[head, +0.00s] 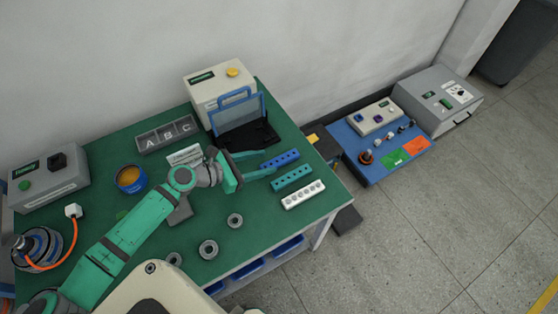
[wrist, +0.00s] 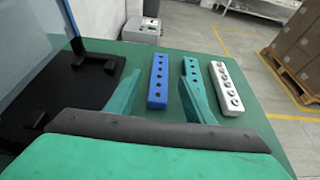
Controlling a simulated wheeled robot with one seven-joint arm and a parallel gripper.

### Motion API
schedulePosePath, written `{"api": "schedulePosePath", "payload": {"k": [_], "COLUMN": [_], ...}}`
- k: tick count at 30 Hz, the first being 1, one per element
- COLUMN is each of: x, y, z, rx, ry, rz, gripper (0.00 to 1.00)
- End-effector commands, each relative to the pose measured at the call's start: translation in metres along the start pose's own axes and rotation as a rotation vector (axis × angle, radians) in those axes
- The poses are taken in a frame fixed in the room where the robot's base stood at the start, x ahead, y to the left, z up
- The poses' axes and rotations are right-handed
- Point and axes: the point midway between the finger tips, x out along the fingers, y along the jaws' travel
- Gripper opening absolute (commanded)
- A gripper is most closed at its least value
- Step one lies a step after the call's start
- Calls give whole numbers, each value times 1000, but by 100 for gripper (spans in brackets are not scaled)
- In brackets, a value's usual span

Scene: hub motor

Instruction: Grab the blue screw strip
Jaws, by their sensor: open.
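The blue screw strip (head: 280,159) lies on the green table near its right edge, with a row of dark holes along its top. In the wrist view the blue strip (wrist: 157,85) appears between the two teal fingers of my gripper (wrist: 161,69), apart from both. My gripper (head: 262,164) is open and empty, just left of the strip in the head view. A teal strip (head: 291,178) lies beside the blue one; in the wrist view my right finger partly hides it. A white strip (head: 303,194) lies beyond the teal one.
A black stand with a blue-framed clear panel (head: 240,112) is close behind my gripper. A white box with a yellow button (head: 220,85) stands behind it. Several grey rings (head: 208,249) lie toward the table's front. The table edge is close to the strips' right ends.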

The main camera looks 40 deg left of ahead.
Motion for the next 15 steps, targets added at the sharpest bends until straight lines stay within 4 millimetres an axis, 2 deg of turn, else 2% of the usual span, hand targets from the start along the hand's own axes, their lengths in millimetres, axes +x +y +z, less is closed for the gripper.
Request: {"api": "schedulePosePath", "payload": {"k": [7,15], "x": [14,50], "y": [0,0], "z": [-2,-4], "rx": [-1,-2], "ry": [-1,0], "rz": [-1,1], "gripper": [48,48]}}
